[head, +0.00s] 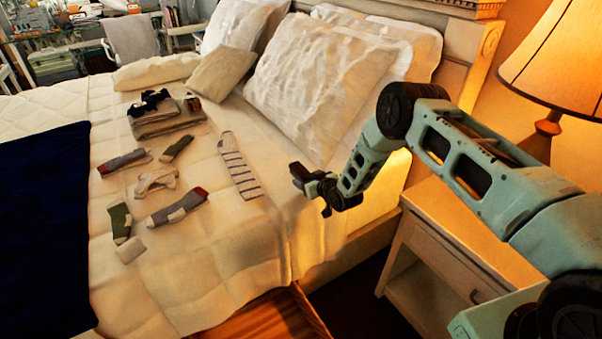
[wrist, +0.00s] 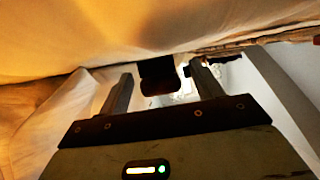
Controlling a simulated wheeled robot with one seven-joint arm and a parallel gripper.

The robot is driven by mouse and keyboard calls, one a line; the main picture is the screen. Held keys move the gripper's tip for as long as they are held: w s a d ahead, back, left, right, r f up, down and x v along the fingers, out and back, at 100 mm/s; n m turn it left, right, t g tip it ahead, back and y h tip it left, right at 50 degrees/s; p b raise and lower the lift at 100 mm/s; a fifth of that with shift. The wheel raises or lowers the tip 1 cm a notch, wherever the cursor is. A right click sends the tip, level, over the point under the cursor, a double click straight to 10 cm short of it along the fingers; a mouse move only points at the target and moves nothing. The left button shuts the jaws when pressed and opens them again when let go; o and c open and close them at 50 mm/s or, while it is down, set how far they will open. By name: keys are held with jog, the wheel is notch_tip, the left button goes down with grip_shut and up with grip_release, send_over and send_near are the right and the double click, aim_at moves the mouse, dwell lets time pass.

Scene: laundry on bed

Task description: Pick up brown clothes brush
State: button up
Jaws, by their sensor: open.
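My gripper (head: 322,196) is open and hangs beside the right edge of the bed, near the large pillows. In the wrist view its two fingers (wrist: 162,74) stand apart. A dark shape (wrist: 158,76) shows between them, and I cannot tell what it is. A small brown item (head: 193,103), which may be the clothes brush, sits at the right end of a folded grey stack on the bed. It is too small to be sure. It lies well to the left of my gripper, apart from it.
Several socks lie loose on the bed (head: 215,270), with a striped one (head: 238,165) nearest my gripper. Pillows (head: 315,85) stand against the headboard. A nightstand (head: 440,260) and lamp (head: 560,60) are at the right. An open wooden drawer (head: 270,318) is below the bed.

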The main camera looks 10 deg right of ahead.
jog(key=shift+w+a+f, duration=0.25)
jog(key=shift+w+f, duration=0.05)
jog(key=shift+w, duration=0.25)
jog(key=c, duration=1.1)
jog(key=shift+r, duration=0.1)
